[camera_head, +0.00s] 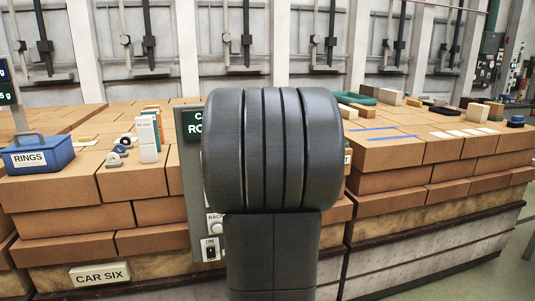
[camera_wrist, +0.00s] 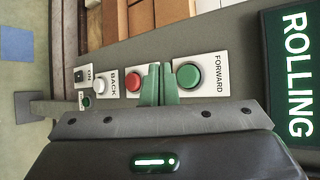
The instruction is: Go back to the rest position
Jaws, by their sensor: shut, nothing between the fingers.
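My gripper (camera_wrist: 158,72) shows in the wrist view as two green fingers shut together with nothing between them. It is in front of a grey control panel (camera_wrist: 235,75), and in the picture its tips lie between a red button (camera_wrist: 135,82) and the green FORWARD button (camera_wrist: 188,76). I cannot tell whether the tips touch the panel. A white BACK button (camera_wrist: 101,83) and an ON switch (camera_wrist: 80,76) are further left. A dark sign reading ROLLING (camera_wrist: 297,75) is at the right. In the head view my arm hides the gripper and most of the panel (camera_head: 190,185).
Brick stacks (camera_head: 60,220) stand left and right of the panel. A blue RINGS box (camera_head: 38,153), tape rolls (camera_head: 116,157) and small blocks (camera_head: 149,140) lie on the left stack. Loose blocks (camera_head: 390,96) lie on the right one. Open floor shows at the far right.

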